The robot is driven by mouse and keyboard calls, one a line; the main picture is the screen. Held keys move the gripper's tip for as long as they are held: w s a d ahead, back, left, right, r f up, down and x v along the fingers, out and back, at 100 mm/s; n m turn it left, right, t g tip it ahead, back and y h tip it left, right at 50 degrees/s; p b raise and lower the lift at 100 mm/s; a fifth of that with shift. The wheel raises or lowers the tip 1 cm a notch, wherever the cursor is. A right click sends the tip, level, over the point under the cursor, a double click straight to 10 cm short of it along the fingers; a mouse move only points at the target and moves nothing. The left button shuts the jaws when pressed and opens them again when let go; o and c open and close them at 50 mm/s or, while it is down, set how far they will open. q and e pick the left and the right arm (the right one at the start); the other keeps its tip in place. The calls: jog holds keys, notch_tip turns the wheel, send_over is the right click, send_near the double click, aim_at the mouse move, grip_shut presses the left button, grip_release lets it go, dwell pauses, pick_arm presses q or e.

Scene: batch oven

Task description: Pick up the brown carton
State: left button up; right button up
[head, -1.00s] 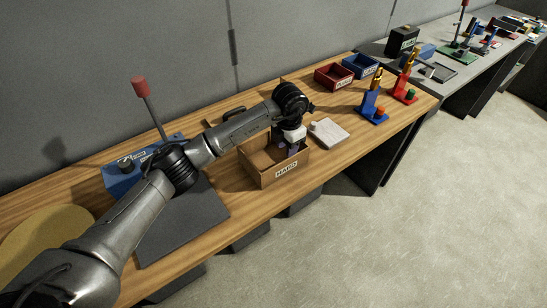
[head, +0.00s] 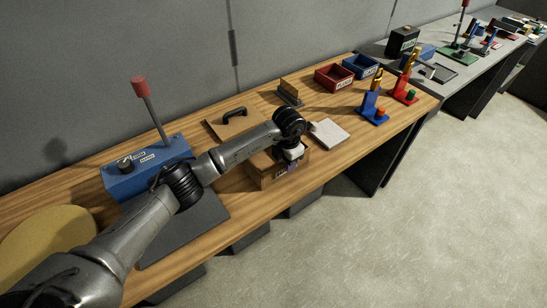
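The brown carton (head: 263,176) is an open-topped box on the wooden bench in the middle of the head view. A white label on its front is mostly covered. My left arm reaches in from the left and hides much of the carton's opening. My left gripper (head: 291,166) points down at the carton's front wall, near the label. Its fingertips are small and dark here, so I cannot tell whether they are open, shut or touching the wall. My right gripper is not in view.
A blue box with a red-topped lever (head: 150,166) and a dark mat (head: 185,232) lie left of the carton. A white pad (head: 331,134), red bin (head: 333,77) and blue bin (head: 361,66) are right.

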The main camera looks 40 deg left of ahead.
pick_arm(q)
jog(key=shift+c, duration=0.3)
grip_shut()
jog(key=shift+r, duration=0.2)
